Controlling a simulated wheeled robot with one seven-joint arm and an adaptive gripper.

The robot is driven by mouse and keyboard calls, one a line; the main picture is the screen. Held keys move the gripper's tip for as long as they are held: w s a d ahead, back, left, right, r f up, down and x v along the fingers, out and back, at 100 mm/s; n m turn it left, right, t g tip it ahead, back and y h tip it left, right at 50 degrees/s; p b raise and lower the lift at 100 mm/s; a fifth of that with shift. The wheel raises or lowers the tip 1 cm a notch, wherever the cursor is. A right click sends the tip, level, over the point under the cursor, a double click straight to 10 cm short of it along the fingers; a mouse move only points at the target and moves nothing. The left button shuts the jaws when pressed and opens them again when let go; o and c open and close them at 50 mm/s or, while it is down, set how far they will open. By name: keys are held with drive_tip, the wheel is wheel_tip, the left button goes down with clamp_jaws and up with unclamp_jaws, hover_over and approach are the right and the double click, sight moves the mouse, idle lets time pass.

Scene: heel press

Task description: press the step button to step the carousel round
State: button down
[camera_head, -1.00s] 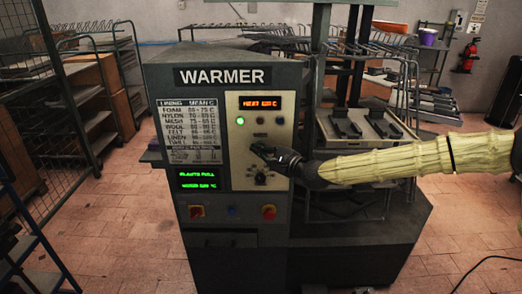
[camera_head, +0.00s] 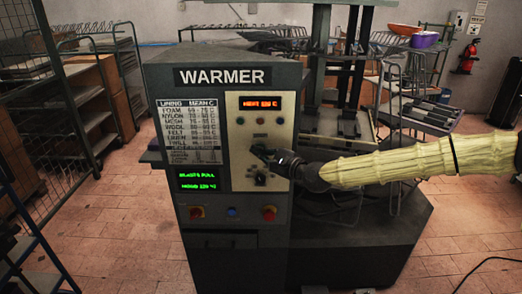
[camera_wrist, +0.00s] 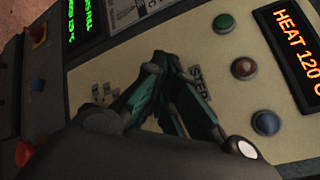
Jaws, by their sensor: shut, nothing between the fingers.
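The grey WARMER machine (camera_head: 222,110) fills the middle of the head view, with a cream control panel (camera_head: 237,176). The panel also shows in the wrist view (camera_wrist: 100,70). The STEP label (camera_wrist: 197,78) shows beside my fingers. I cannot see the step button itself; my fingers cover the panel beside that label. My gripper (camera_head: 260,152) is shut and empty at the panel, below the row of lamps. In the wrist view the gripper (camera_wrist: 167,75) is close over the panel; contact cannot be told. The carousel (camera_head: 365,132) stands behind at right, partly hidden by my arm.
A green lamp (camera_wrist: 223,22), red button (camera_wrist: 243,68) and blue button (camera_wrist: 265,122) line up under the HEAT 120 C display (camera_wrist: 298,45). A dial (camera_head: 261,180) lies below my gripper. Red, blue and red controls sit lower on the machine. Racks stand at left.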

drive_tip(key=shift+s, duration=2.95)
drive_tip(key=s, duration=0.7)
